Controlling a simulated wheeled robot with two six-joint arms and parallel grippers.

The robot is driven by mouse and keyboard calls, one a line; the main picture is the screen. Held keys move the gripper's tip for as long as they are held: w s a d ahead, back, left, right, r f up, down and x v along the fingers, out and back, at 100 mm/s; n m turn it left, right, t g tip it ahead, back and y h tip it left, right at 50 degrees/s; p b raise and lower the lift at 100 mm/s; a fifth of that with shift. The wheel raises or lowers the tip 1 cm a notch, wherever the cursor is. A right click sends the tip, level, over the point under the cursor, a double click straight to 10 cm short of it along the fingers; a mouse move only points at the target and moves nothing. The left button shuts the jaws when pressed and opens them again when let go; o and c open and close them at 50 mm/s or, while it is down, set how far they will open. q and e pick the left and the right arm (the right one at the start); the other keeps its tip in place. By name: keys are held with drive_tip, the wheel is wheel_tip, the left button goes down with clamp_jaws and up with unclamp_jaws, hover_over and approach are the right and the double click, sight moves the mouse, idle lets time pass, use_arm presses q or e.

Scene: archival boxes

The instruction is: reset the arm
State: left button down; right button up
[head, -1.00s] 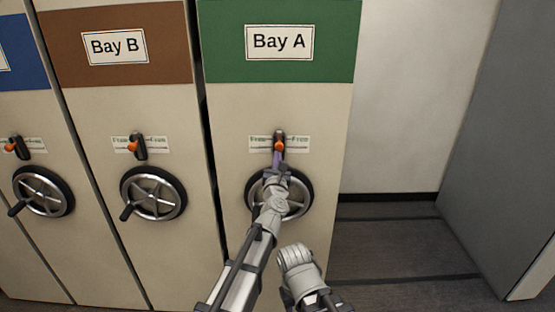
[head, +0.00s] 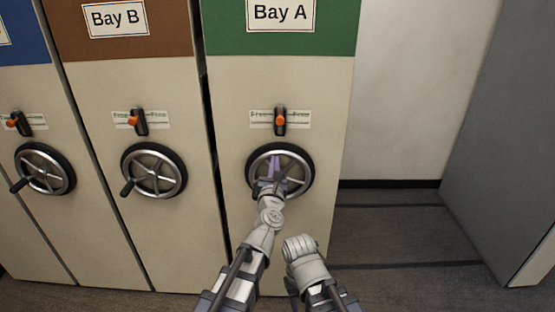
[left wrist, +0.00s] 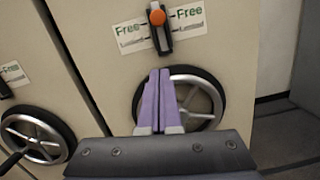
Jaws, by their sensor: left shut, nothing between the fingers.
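My left gripper (head: 274,166) is shut and empty, in front of the handwheel (head: 297,172) of the Bay A unit (head: 240,110). In the left wrist view its purple fingers (left wrist: 158,101) lie together, with the same wheel (left wrist: 217,95) behind them and the orange-knobbed lever (left wrist: 158,28) above and apart from them. In the head view the Bay A lever (head: 280,122) stands upright on its label plate. My other arm (head: 305,262) shows at the bottom, right of the left arm; its fingertips cannot be made out.
The Bay B unit (head: 95,100) stands to the left, with its own handwheel (head: 153,170) and a lever (head: 136,121) whose knob points left. A blue-topped unit is farther left. Right of Bay A is open dark floor (head: 400,235), then a grey unit (head: 505,140).

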use_arm(q)
drive_tip(key=s+f+m+g+h, duration=0.25)
drive_tip(key=f+m+g, duration=0.35)
drive_tip(key=m, duration=0.5)
drive_tip(key=s+f+m+g+h, duration=0.2)
drive_tip(key=s+f+m+g, duration=0.15)
drive_tip(key=f+m, duration=0.6)
drive_tip(key=s+a+f+m+g+y, duration=0.2)
drive_tip(key=s+a+f+m+g, duration=0.2)
drive_tip(key=s+a+f+m, duration=0.25)
drive_tip(key=s+a+f+m+g+y, duration=0.3)
drive_tip(key=s+a+m+g, duration=0.3)
drive_tip(key=s, duration=0.4)
drive_tip(key=s+d+r+m+y+p, duration=0.1)
drive_tip(key=s+d+r+m+p, duration=0.3)
drive_tip(key=s+d, duration=0.3)
drive_tip(key=shift+s+d+r+m, duration=0.25)
drive_tip(key=shift+d+r+m, duration=0.05)
drive_tip(key=shift+d, duration=0.7)
drive_tip(key=shift+w+d, duration=0.1)
